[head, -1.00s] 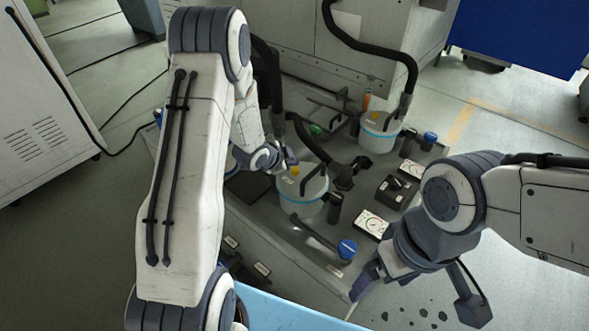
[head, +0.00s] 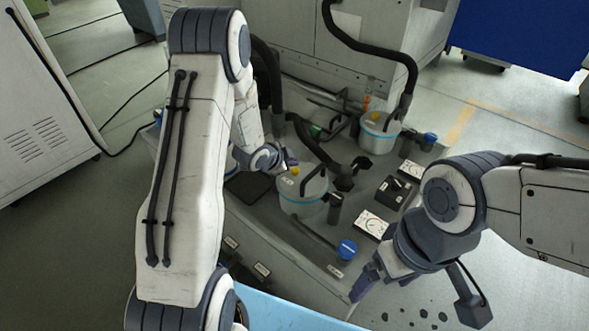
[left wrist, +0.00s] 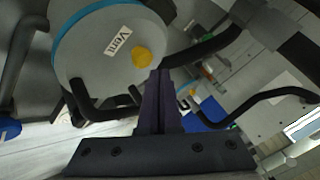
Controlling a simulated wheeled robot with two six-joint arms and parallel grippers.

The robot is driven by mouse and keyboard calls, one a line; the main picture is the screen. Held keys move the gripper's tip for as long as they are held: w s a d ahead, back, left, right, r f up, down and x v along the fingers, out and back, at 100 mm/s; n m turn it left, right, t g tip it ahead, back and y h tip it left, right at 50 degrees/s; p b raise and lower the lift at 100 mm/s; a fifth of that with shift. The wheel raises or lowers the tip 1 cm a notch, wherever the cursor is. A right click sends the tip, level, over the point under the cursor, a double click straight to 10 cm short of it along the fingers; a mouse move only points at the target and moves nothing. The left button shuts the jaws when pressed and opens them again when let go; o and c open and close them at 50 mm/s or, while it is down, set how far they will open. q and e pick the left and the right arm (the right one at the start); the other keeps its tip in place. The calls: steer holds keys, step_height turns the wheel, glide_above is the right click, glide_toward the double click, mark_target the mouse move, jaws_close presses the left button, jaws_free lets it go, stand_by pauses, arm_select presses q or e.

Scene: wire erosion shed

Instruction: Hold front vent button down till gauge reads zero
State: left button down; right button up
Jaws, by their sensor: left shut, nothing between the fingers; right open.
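The front vent button is a yellow cap (head: 295,171) on the lid of the front white pot (head: 301,198). In the left wrist view, the yellow button (left wrist: 142,57) sits beside a "Vent" label. My left gripper (head: 291,161) is shut and empty, its tips right at the button; the wrist view shows the closed tips (left wrist: 161,72) overlapping its edge. I cannot tell whether they touch or press it. The front gauge (head: 372,224) is a white dial right of the pot; its needle is too small to read. My right gripper (head: 362,282) is open and empty near the deck's front right corner.
A black box (head: 393,192) lies between the gauges. A blue knob (head: 347,249) is near the front edge. Black hoses arch over the deck around the pots.

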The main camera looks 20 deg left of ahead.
mark_target(292, 172)
arm_select(q)
steer(key=shift+f, duration=0.1)
stand_by(0.5)
steer(key=shift+f+b, duration=0.35)
steer(key=shift+b, duration=0.05)
steer(key=shift+f+b, duration=0.5)
stand_by(0.6)
steer(key=shift+s, duration=0.1)
stand_by(2.2)
steer(key=shift+r+p, duration=0.75)
steer(key=shift+r, duration=0.2)
step_height(292, 172, up, 5)
steer(key=p, duration=0.4)
steer(key=shift+r, duration=0.1)
